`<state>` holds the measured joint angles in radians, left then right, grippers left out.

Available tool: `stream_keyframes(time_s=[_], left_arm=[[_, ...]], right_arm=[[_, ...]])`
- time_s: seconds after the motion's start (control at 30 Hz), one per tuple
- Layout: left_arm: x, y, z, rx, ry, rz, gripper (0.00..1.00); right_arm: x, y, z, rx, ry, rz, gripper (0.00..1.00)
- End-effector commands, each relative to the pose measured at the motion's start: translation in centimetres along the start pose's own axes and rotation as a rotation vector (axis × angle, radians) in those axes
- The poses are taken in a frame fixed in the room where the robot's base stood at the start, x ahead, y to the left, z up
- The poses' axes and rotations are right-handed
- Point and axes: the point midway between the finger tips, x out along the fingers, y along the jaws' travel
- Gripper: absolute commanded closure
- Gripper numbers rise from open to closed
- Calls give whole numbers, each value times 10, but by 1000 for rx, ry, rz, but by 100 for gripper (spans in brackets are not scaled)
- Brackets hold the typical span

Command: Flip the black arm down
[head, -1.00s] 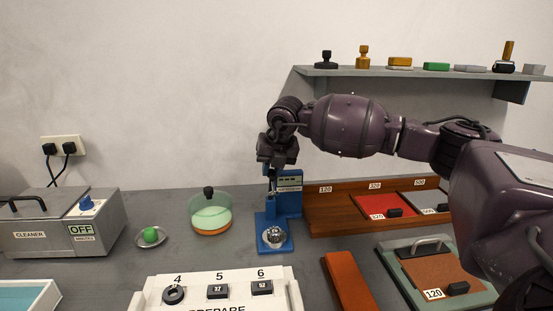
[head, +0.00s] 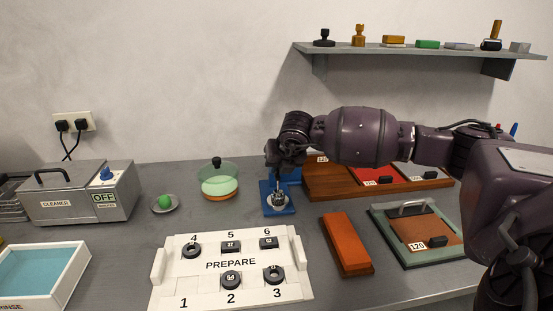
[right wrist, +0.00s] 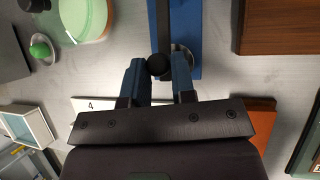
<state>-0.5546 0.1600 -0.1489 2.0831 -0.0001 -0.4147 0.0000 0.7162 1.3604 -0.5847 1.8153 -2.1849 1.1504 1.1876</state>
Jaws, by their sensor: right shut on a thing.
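The blue stand (head: 291,208) is on the bench, its upright back part mostly hidden behind my right gripper. A silver round piece (head: 280,199) sits on its base. In the right wrist view, a black ball-shaped knob (right wrist: 158,66), which looks like the end of the black arm, is between the two blue fingers. My right gripper (head: 277,180) is shut on it, just above the silver piece; in the wrist view the fingers (right wrist: 160,72) flank the knob. My left gripper is not in view.
A green-and-orange lidded dish (head: 219,182) stands left of the stand. In front lies the white PREPARE tray (head: 210,283) with several dark pieces. An orange block (head: 346,244) and wooden trays (head: 335,186) are to the right. A shelf (head: 420,51) hangs above.

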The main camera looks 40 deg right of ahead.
Motion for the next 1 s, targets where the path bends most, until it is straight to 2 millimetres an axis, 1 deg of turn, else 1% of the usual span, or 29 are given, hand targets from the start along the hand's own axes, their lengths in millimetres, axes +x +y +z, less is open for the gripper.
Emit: stream_keyframes(time_s=[0.03, 0.27, 0.87, 0.9, 0.97, 1.0], left_arm=[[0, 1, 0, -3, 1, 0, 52], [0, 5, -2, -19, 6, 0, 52], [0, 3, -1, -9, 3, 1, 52], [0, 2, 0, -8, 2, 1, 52], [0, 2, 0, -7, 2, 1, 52], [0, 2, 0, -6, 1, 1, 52]], right_arm=[[5, 1, -9, 0, 16, 3, 100], [11, 0, -18, 1, 18, 2, 100], [14, -1, -22, -1, 18, 0, 100], [14, -1, -22, -1, 19, 0, 75], [14, -1, -22, -1, 18, 0, 66], [14, -2, -21, -1, 16, 0, 60]])
